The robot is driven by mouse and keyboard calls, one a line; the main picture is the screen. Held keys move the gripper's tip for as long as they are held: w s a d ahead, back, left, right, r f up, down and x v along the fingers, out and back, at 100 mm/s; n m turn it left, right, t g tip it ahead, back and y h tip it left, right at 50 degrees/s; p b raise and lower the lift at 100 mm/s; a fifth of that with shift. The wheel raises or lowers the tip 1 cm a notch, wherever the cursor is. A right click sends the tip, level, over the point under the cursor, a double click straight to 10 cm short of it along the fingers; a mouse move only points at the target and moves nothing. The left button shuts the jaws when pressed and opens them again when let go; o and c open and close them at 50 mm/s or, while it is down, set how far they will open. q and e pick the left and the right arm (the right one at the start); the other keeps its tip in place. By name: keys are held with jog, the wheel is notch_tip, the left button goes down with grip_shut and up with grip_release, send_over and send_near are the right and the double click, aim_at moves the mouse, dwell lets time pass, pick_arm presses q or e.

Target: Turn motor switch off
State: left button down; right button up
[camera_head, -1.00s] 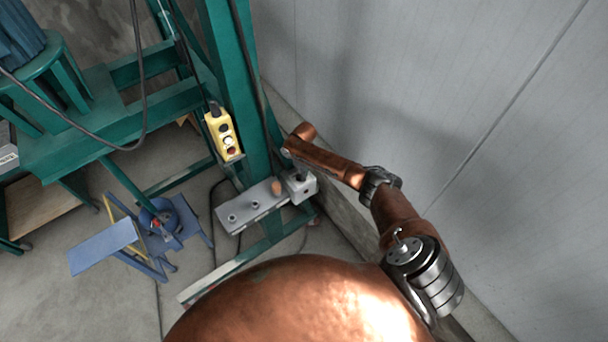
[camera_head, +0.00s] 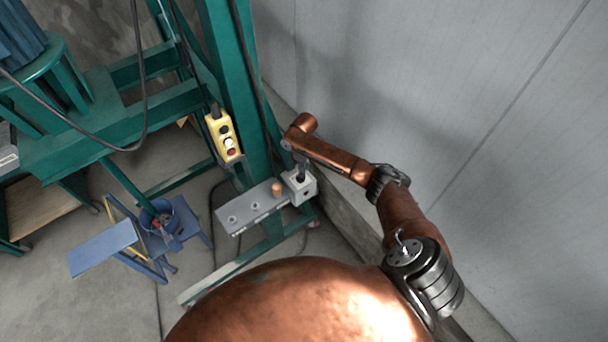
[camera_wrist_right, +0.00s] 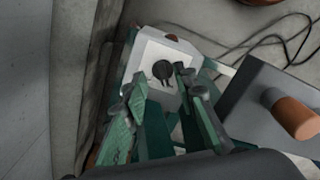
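The motor switch is most likely the small grey box (camera_head: 305,194) beside the green post; in the right wrist view it is a pale box (camera_wrist_right: 146,55) with a round black knob (camera_wrist_right: 163,70) on its face. My right gripper (camera_head: 300,173) points down over this box in the head view, partly covering its top. In the right wrist view, the fingers of my right gripper (camera_wrist_right: 158,92) are apart, with the knob just beyond the gap between their tips. Whether they touch it I cannot tell. My left gripper is not in view.
A grey panel (camera_head: 248,208) with an orange-brown knob (camera_head: 277,188) adjoins the box. A yellow pendant control (camera_head: 223,136) hangs on the green frame (camera_head: 236,70). A grey wall (camera_head: 430,90) stands close to my right arm. A blue step stool (camera_head: 103,247) is at left.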

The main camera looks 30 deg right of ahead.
notch_tip(320, 180, up, 7)
dwell(0.3)
jog(key=shift+f, duration=0.1)
